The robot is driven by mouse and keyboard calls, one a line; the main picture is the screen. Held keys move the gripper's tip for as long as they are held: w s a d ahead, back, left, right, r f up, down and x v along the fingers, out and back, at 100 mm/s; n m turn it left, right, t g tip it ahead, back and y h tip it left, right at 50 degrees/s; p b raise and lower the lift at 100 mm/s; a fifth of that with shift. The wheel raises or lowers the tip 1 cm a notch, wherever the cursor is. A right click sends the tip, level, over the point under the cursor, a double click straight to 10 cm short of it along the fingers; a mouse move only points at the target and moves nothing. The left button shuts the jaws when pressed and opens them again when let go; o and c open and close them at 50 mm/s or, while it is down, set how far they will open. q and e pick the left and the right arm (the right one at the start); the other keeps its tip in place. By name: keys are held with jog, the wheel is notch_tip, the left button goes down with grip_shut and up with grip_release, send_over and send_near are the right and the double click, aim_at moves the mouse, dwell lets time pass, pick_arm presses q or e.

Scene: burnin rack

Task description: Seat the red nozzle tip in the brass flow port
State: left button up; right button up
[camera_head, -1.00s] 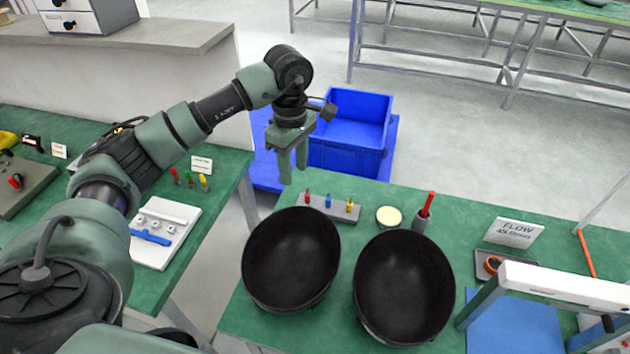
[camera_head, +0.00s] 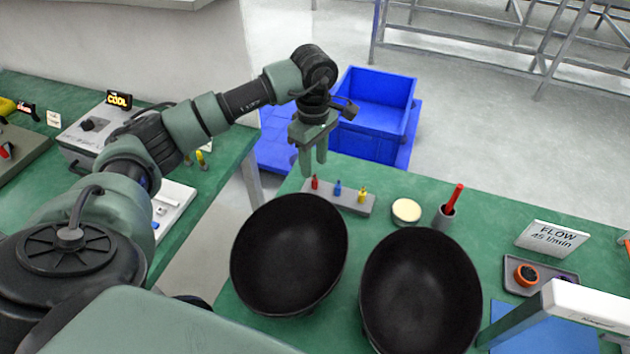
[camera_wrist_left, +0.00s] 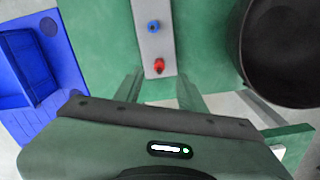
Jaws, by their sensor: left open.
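The red nozzle tip (camera_head: 315,183) stands upright at the left end of a grey rack (camera_head: 347,203), beside a blue tip (camera_head: 338,188) and a yellow tip (camera_head: 362,194). My left gripper (camera_head: 313,167) is open and empty, fingers pointing down, just behind and above the red tip. In the left wrist view the red tip (camera_wrist_left: 158,66) shows ahead of the space between the open fingers (camera_wrist_left: 159,92), not between them.
Two large black bowls (camera_head: 290,255) (camera_head: 420,290) stand in front of the rack. A cream-topped round tin (camera_head: 406,211) and a grey cup (camera_head: 444,217) with a red-handled tool are right of it. A blue crate (camera_head: 372,120) stands beyond the table.

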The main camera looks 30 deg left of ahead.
aim_at(315, 174)
pick_arm(q)
notch_tip(315, 174, down, 4)
jog(key=shift+d+r+p, duration=0.1)
jog(key=shift+p, duration=0.45)
jog(key=shift+w+f, duration=0.1)
jog(key=shift+f, duration=0.4)
grip_shut()
jog(key=shift+r, duration=0.1)
